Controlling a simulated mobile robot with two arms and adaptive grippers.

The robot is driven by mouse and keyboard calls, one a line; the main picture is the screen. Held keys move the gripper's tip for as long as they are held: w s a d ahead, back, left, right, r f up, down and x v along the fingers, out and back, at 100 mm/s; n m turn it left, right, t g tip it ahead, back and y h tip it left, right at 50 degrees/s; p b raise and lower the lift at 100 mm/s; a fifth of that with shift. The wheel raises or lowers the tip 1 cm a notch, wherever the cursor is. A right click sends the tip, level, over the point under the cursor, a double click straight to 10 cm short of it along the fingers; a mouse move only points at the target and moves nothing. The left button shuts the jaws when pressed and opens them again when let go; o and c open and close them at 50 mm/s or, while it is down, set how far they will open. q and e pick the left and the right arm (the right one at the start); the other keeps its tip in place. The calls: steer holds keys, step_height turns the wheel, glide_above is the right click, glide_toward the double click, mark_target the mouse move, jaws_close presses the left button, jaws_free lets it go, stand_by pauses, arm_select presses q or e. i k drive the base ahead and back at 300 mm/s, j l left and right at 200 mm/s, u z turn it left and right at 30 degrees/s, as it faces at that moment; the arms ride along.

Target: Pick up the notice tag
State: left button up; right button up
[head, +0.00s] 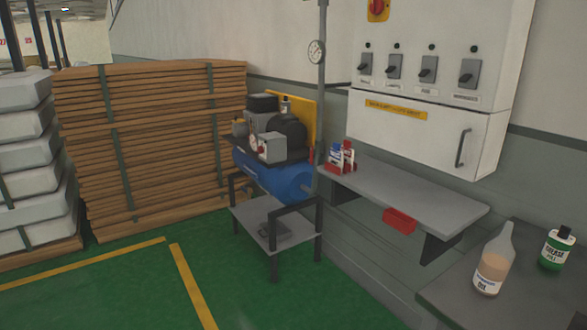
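I cannot make out for certain which thing is the notice tag. A small cluster of red, white and blue items (341,157) stands at the left end of the grey wall shelf (420,190); some have white label-like faces, too small to read. A yellow strip with dark lettering (396,109) is on the front of the white electrical cabinet (410,135). Neither of my grippers is in view.
A blue-tanked compressor (280,175) on a dark stand is left of the shelf. An oil bottle (493,262) and green bottle (556,248) stand on a bench at lower right. Green floor is clear at lower left.

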mark_target(336, 157)
steer(key=i+u, duration=0.4)
steer(key=i, duration=0.75)
steer(key=i+z, duration=0.4)
steer(key=i, duration=0.15)
steer(key=i+z, duration=0.4)
steer(key=i+j, duration=0.05)
steer(key=i, duration=0.05)
